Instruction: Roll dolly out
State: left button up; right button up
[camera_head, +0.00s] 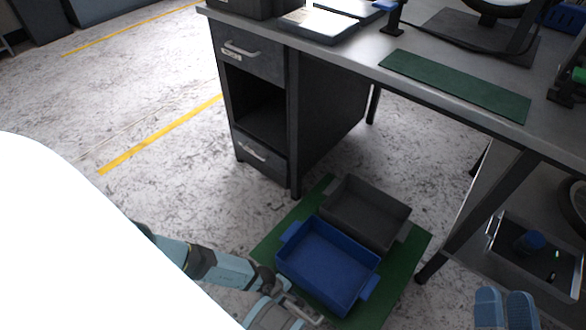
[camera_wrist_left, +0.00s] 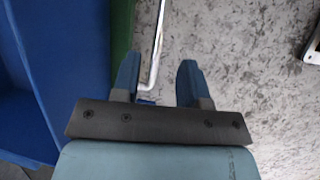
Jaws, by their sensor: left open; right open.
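The dolly is a green flat platform (camera_head: 407,262) on the floor beside the desk. It carries a blue bin (camera_head: 328,262) and a dark grey bin (camera_head: 365,212). In the left wrist view, the blue bin (camera_wrist_left: 75,60) and green edge (camera_wrist_left: 121,30) lie left of a thin bent metal bar (camera_wrist_left: 158,40). My left gripper (camera_wrist_left: 159,68) is open, with the bar's bent end between its fingers. In the head view my left wrist is beside the blue bin's near side; the fingers are not clear there. My right gripper (camera_head: 505,293) is open and empty at the lower right.
A desk with a drawer unit (camera_head: 328,120) stands behind the dolly. A slanted desk leg (camera_head: 480,215) is close to the platform's right side. A low tray (camera_head: 540,262) sits under the desk at right. The floor (camera_head: 180,190) to the left is clear.

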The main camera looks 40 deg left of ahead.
pick_arm(q)
jog(key=p+v, duration=0.2)
jog(key=v, duration=0.4)
pick_arm(e)
jog(key=shift+w+d+f+g+h, duration=0.1)
jog(key=shift+d+f+g+h, duration=0.25)
jog(key=shift+f, duration=0.35)
jog(key=shift+w+d+f+g+h, duration=0.1)
jog(key=shift+d+f+g+h, duration=0.15)
jog(key=shift+f+h, duration=0.35)
jog(key=shift+d+f+g+h, duration=0.25)
jog(key=shift+f+g, duration=0.05)
jog(key=shift+f, duration=0.55)
pick_arm(q)
jog(key=shift+a+r, duration=0.1)
